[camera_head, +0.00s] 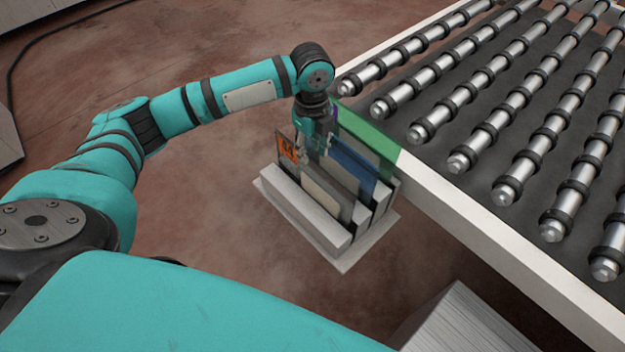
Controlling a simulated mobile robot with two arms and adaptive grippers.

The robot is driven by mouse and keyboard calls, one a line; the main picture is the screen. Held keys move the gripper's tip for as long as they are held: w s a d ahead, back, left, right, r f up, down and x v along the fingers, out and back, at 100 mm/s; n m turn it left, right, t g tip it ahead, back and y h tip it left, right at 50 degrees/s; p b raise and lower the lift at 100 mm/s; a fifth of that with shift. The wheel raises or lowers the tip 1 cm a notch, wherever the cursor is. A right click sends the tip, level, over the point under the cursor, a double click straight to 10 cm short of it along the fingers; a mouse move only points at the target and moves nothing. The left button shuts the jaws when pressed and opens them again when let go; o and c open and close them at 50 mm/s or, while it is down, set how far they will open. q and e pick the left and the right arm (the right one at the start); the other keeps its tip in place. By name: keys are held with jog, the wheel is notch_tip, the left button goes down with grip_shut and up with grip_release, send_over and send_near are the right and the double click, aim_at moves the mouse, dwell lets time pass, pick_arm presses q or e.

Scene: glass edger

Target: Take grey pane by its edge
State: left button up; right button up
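A light slotted rack (317,232) stands on the floor and holds several upright panes. An orange-marked pane (287,150) is at its left, a blue pane (352,162) and a green pane (372,135) are further right. A grey pane (338,182) shows between the orange and blue ones, partly hidden by my gripper. My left gripper (319,150) points down at the top edges of the panes. Its fingers are small and overlap the panes, so I cannot tell whether they are open or touch an edge. My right gripper is out of view.
A roller conveyor (500,110) with a white side rail (480,237) runs close along the right of the rack. A grey ribbed block (465,325) stands at the bottom right. The reddish floor (225,215) left of the rack is clear.

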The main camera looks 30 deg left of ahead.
aim_at(313, 165)
pick_arm(q)
jog(key=f+p, duration=0.2)
jog(key=f, duration=0.4)
jog(key=shift+w+f, duration=0.2)
jog(key=shift+f, duration=0.25)
jog(key=c, duration=0.6)
grip_shut()
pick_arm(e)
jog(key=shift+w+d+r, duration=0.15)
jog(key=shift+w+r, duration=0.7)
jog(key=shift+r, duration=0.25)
pick_arm(q)
jog(key=shift+r, duration=0.1)
